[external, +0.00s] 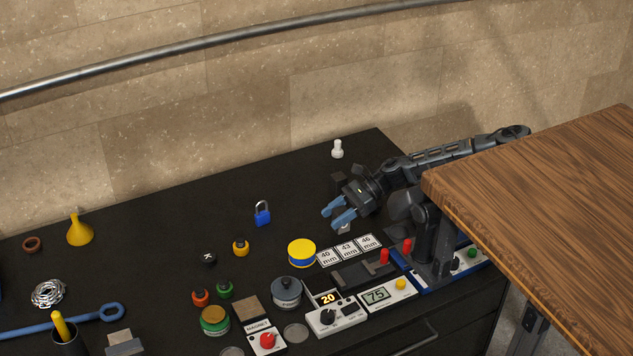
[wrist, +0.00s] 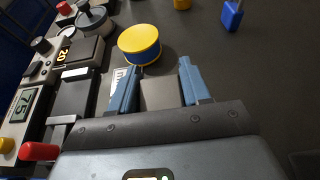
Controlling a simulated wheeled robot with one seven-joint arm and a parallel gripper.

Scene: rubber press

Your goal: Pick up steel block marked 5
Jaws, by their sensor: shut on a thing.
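My gripper (external: 332,217) is low over the dark bench, left of the press, with its blue fingers pointing left. In the wrist view my gripper (wrist: 160,72) has a plain grey steel block (wrist: 160,94) between its two fingers and is shut on it. A small pale part of the block (external: 344,229) shows below the fingers in the external view. No number can be read on the block, so I cannot tell whether it is the one marked 5. I cannot tell whether it touches the bench.
A yellow and blue tin (external: 302,253) and white cards marked 40, 43 and 46 mm (external: 347,250) lie near my gripper. A blue padlock (external: 262,213) stands farther left. A wooden tabletop (external: 550,200) is at the right. The bench behind the padlock is clear.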

